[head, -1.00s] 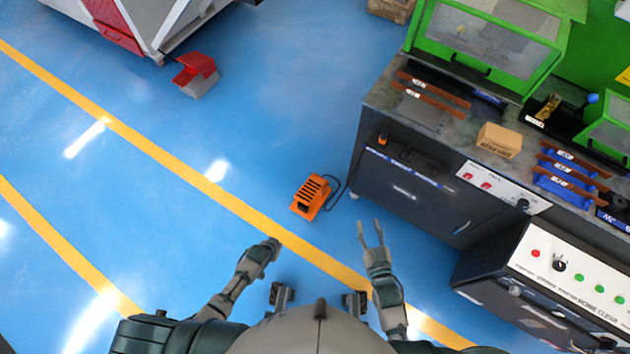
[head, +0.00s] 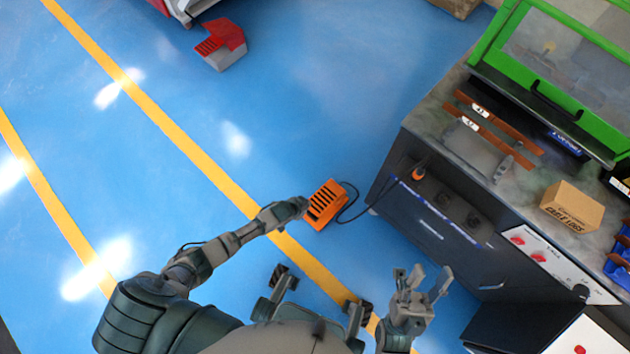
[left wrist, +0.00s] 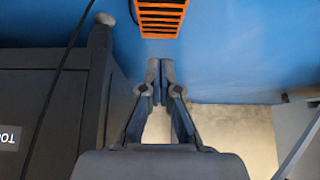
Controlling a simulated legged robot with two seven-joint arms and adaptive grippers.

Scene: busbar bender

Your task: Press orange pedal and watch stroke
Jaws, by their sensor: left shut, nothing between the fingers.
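The orange pedal (head: 325,204) with black slots sits on the blue floor, a black cable running from it toward the dark machine cabinet. It also shows at the top of the left wrist view (left wrist: 161,18). My left gripper (head: 303,205) is shut and empty, its tips at the pedal's left edge in the head view. In the left wrist view the closed fingertips (left wrist: 160,64) point toward the pedal, with a small gap in the picture. I cannot tell whether they touch it. My right gripper (head: 424,280) is open and empty, near the cabinet's front.
The dark cabinet (head: 430,220) stands right of the pedal, bearing copper bars (head: 500,125), a cardboard box (head: 572,207) and a green guarded machine (head: 560,60). A red and grey pedal (head: 221,45) lies farther off at upper left. The blue floor between is clear.

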